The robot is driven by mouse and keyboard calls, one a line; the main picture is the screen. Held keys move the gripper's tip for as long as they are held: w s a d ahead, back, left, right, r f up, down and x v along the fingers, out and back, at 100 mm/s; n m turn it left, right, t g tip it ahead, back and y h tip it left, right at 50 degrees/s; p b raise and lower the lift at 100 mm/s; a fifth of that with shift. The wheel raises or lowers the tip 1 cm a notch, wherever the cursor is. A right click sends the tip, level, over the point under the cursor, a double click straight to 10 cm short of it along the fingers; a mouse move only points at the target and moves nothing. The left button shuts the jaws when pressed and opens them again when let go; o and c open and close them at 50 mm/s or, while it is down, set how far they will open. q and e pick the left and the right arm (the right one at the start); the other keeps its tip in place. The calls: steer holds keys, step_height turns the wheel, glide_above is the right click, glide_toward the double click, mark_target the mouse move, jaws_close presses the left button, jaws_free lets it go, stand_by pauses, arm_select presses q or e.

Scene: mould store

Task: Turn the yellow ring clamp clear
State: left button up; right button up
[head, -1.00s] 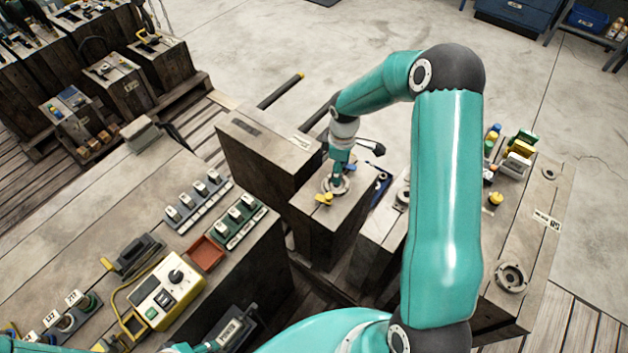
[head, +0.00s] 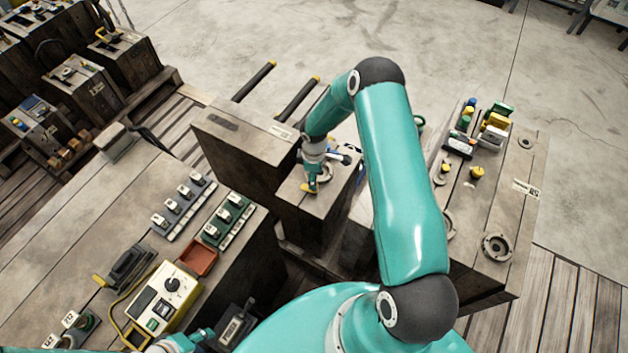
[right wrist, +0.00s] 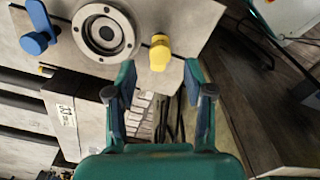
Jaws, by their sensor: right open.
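The yellow ring clamp (head: 308,188) sits on top of a block (head: 322,205) by a round grey ring (head: 327,171). In the right wrist view the yellow clamp (right wrist: 159,53) lies at the right edge of the ring (right wrist: 104,33). A blue clamp (right wrist: 38,35) is on the ring's other side. My right gripper (right wrist: 160,82) is open, its fingertips apart, just below the yellow clamp in that picture, with nothing between them. In the head view the right gripper (head: 311,180) is over the clamp and partly hides it. My left gripper (head: 200,336) shows at the bottom; its jaws are unclear.
A taller block (head: 240,140) stands left of the clamp's block. A bench with a red tray (head: 198,260), switch rows and a yellow-framed control box (head: 160,302) is at lower left. Another block with rings and small coloured parts (head: 505,225) is on the right.

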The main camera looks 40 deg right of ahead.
steer(key=shift+f, duration=1.95)
jaws_close()
steer(key=shift+f+m+b, duration=0.2)
steer(key=shift+m+b, duration=0.2)
steer(key=shift+b, duration=0.4)
steer(key=shift+r, duration=0.3)
jaws_free()
